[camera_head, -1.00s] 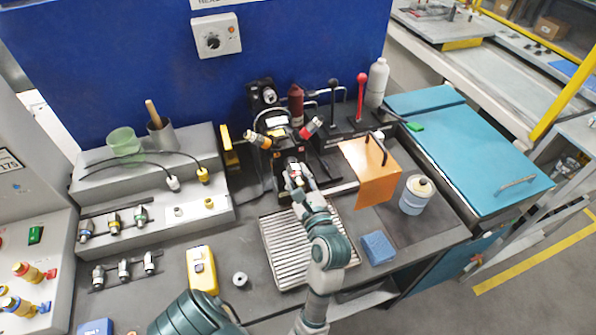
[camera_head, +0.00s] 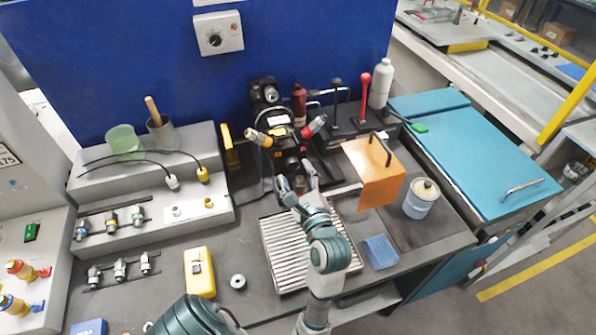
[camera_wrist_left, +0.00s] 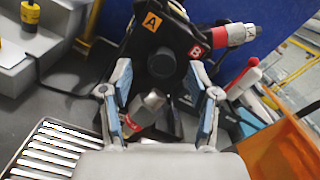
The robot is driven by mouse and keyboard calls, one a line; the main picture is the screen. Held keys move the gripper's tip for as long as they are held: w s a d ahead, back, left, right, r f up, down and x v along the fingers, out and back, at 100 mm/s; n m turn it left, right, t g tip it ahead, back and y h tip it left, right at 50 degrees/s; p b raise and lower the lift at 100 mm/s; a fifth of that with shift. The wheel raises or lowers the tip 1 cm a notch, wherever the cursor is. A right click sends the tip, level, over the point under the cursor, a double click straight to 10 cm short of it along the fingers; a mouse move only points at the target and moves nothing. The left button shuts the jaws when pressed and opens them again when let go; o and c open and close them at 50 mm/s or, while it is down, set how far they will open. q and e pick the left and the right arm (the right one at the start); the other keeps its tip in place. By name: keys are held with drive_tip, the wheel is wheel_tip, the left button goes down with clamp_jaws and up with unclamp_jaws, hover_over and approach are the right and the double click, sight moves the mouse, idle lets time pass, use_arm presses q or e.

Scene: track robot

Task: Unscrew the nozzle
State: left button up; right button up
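A black device (camera_wrist_left: 165,55) with labels A and B stands against the blue panel; it also shows in the head view (camera_head: 290,150). A grey metal nozzle-like part with a red band (camera_wrist_left: 147,108) points down and out from it. My left gripper (camera_head: 297,180) is in front of the device, above the back of the slatted tray. In the wrist view its two blue-padded fingers (camera_wrist_left: 160,100) are spread wide, with the grey part visible in the gap between them. No finger contact with the part shows. My right gripper is not in view.
A slatted metal tray (camera_head: 282,262) lies below my left arm. An orange plate (camera_head: 377,175), a clear jar (camera_head: 420,200) and a blue sponge (camera_head: 379,252) are to the right. A yellow device (camera_head: 199,272) and grey ring (camera_head: 238,281) lie left of the tray.

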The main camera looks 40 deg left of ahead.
use_arm(q)
drive_tip(key=shift+w+d+h, duration=0.2)
drive_tip(key=shift+d+h, duration=0.05)
drive_tip(key=shift+h, duration=0.05)
drive_tip(key=shift+d, duration=0.25)
drive_tip(key=v, duration=0.7)
drive_tip(key=shift+s+f, duration=0.35)
